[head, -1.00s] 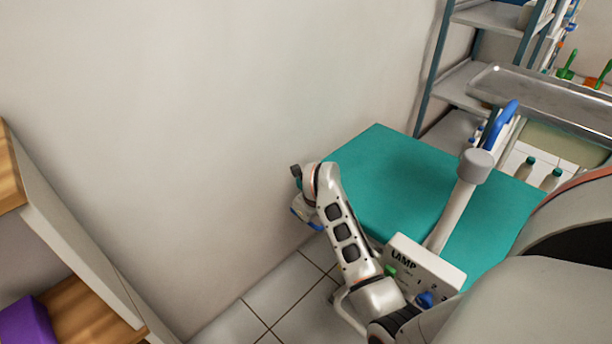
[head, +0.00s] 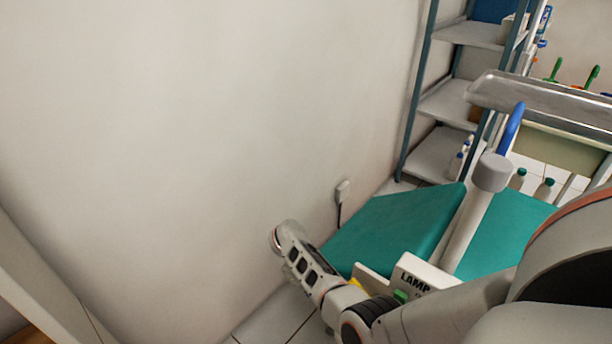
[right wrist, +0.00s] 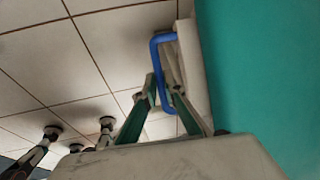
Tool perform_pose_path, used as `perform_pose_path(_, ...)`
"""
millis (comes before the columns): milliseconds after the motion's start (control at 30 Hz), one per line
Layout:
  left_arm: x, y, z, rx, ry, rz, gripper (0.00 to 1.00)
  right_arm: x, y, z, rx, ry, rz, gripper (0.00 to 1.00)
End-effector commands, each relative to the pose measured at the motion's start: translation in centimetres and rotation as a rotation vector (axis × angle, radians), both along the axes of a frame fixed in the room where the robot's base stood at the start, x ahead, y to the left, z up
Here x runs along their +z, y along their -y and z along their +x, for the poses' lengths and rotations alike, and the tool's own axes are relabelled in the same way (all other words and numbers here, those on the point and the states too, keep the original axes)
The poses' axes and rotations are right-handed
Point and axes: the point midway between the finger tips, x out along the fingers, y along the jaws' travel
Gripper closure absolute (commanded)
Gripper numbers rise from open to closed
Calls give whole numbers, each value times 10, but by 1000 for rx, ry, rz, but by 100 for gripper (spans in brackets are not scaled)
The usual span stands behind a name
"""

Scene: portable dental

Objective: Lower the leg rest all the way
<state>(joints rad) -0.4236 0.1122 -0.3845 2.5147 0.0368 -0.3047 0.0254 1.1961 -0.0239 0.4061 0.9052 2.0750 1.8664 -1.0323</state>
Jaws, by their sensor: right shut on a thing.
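The leg rest (head: 385,232) is a teal pad in the head view, sloping down from the teal seat pad (head: 505,235) toward the wall. In the right wrist view its teal side (right wrist: 265,70) fills the right. A blue handle (right wrist: 154,52) stands at the pale edge of the leg rest. My right gripper (right wrist: 162,88) has its two green-sided fingers at this handle and is shut on it. In the head view my right arm reaches to the left of the leg rest, and its gripper and the handle are hidden. My left gripper is not in view.
A white box marked LAMP (head: 425,272) and a pale post (head: 468,235) with a blue top handle (head: 511,127) stand close beside my arm. A metal tray (head: 545,103) and a shelf rack (head: 440,105) are behind. The wall (head: 200,130) is close on the left.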

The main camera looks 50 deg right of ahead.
Motion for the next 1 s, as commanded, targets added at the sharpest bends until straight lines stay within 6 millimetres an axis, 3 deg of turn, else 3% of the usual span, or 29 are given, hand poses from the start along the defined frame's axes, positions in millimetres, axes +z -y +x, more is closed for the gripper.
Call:
perform_pose_path(100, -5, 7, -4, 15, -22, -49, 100, -13, -1, -10, -1, -41, 0, 100)
perform_pose_path(633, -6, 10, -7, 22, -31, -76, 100, -19, 0, -17, -2, -70, -2, 100)
perform_pose_path(700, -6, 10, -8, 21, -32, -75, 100, -20, 0, -17, -3, -71, -1, 78)
perform_pose_path(733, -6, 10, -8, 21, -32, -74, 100, -19, 0, -17, -2, -70, -2, 74)
perform_pose_path(1000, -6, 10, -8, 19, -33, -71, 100, -16, 1, -13, 0, -62, -4, 74)
